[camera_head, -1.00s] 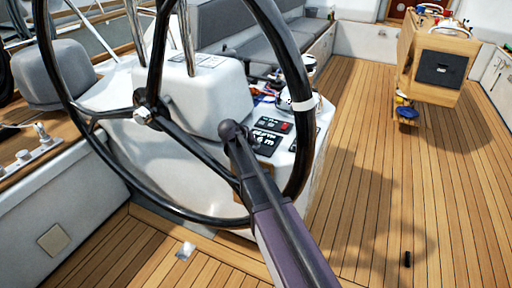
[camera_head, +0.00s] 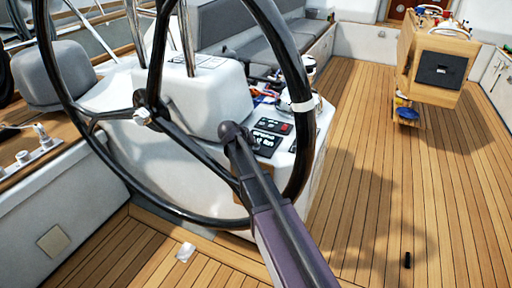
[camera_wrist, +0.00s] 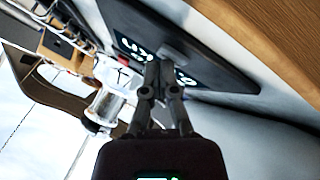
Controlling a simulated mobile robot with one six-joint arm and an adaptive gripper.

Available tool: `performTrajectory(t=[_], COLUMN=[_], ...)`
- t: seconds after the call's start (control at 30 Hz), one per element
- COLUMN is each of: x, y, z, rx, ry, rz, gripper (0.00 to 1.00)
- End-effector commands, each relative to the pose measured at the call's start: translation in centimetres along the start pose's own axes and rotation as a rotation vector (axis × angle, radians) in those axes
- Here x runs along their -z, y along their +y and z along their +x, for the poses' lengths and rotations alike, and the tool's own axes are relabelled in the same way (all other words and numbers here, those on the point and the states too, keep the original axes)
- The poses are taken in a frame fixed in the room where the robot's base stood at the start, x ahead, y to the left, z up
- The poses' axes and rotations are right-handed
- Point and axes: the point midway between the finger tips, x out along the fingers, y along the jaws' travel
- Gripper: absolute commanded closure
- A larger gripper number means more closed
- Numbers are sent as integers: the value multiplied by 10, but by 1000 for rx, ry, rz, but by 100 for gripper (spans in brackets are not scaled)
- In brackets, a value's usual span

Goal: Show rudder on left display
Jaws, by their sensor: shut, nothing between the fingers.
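A black display panel (camera_wrist: 205,58) with white lit characters fills the upper middle of the wrist view. My gripper (camera_wrist: 161,68) is shut and empty, with its fingertips in front of the panel and hiding part of its face. I cannot tell whether they touch it. The characters are too slanted and covered to read. In the head view, two small dark panels sit on the helm console: one with a red spot (camera_head: 272,125) and a lower one with white markings (camera_head: 264,145).
The large black steering wheel (camera_head: 299,106) stands across my arm in the head view. A silver winch (camera_wrist: 113,92) is left of my gripper. The cockpit table (camera_head: 437,68) stands at the back right. The teak floor (camera_head: 365,190) between is largely open.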

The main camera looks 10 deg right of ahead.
Motion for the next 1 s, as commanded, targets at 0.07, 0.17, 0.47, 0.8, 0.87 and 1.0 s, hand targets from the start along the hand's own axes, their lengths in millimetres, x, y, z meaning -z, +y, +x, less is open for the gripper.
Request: performTrajectory(t=[0.07,0.17,0.47,0.8,0.87,1.0], x=[3,5,7,8,10,15], y=[2,5,7,8,10,15], z=[-4,-7,-10,-11,-13,-20], rx=[1,1,0,0,0,0], ry=[0,0,0,0,0,0], rz=[0,0,0,0,0,0], gripper=[100,100,100,100,100,100])
